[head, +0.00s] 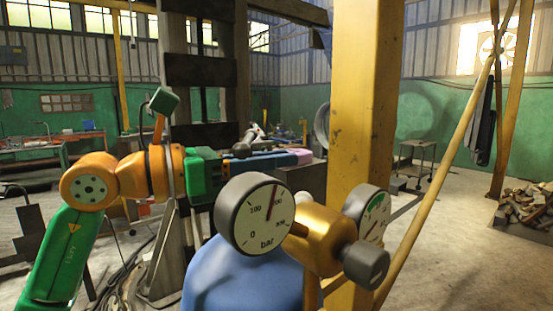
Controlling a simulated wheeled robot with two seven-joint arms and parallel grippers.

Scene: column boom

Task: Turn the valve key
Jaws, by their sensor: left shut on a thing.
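My left arm comes in from the left, and my left gripper (250,163) reaches right at mid-height, behind the near round gauge. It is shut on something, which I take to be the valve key. The key itself does not show clearly, and the gauge covers part of this area. Below stands a blue gas cylinder (240,280). In front of and above it is a brass regulator (318,240) with a dark knob (365,264), a white-faced bar gauge (266,218) and a second gauge (374,215). My right gripper is not in view.
A yellow post (362,110) rises right behind the regulator, and a slanting yellow pole (440,170) stands further right. Workbenches (30,150) line the far left. A small trolley (415,160) and a log pile (530,205) stand on the right, with clear floor between.

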